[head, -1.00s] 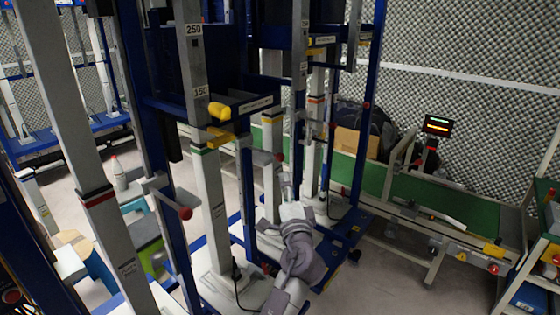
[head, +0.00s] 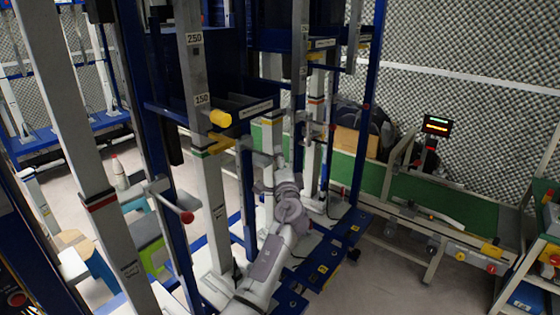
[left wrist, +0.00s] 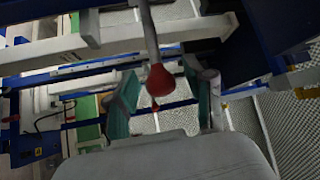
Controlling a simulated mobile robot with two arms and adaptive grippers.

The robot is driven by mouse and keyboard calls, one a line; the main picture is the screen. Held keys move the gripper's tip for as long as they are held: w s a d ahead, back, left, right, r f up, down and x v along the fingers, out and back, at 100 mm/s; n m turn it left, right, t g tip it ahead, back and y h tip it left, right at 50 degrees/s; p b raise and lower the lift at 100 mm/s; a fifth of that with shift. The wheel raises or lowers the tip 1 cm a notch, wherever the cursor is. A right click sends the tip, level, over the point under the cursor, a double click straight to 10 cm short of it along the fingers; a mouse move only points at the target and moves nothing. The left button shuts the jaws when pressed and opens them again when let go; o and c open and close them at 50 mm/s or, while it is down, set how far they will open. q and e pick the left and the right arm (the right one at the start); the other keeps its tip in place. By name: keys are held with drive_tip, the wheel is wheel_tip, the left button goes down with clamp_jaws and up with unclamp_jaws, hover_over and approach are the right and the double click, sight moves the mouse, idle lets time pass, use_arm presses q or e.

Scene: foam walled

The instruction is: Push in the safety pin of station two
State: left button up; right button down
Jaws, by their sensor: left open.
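A pin with a red knob (left wrist: 161,80) on a grey rod shows in the left wrist view, between the two fingers of my left gripper (left wrist: 162,100). The fingers are open, one on each side of the knob; I cannot tell whether they touch it. In the head view the left gripper (head: 279,166) is up beside a grey post of the middle frame, and the knob there is hidden behind it. Another red-knobbed pin (head: 187,217) sticks out from the nearer frame. I cannot read which station is number two. My right gripper is not in view.
Blue upright frames with grey posts stand close around the arm. A yellow knob (head: 220,117) sits on the nearer frame. A green conveyor (head: 455,203) stands right of the frames. Grey floor (head: 390,285) is clear in front of the conveyor.

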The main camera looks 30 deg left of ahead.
sight(257, 152)
use_arm(q)
drive_tip(key=c, duration=0.9)
clamp_jaws()
drive_tip(key=a, duration=0.3)
drive_tip(key=a+b, duration=0.1)
drive_tip(key=a, duration=0.2)
drive_tip(key=a+b, duration=0.1)
drive_tip(key=a, duration=0.1)
drive_tip(key=shift+w+a, duration=0.3)
drive_tip(key=shift+a, duration=0.1)
drive_tip(key=shift+r, duration=0.15)
drive_tip(key=shift+o, duration=2.2)
unclamp_jaws()
drive_tip(key=o, duration=0.5)
drive_tip(key=shift+a, duration=0.15)
drive_tip(key=shift+c, duration=0.2)
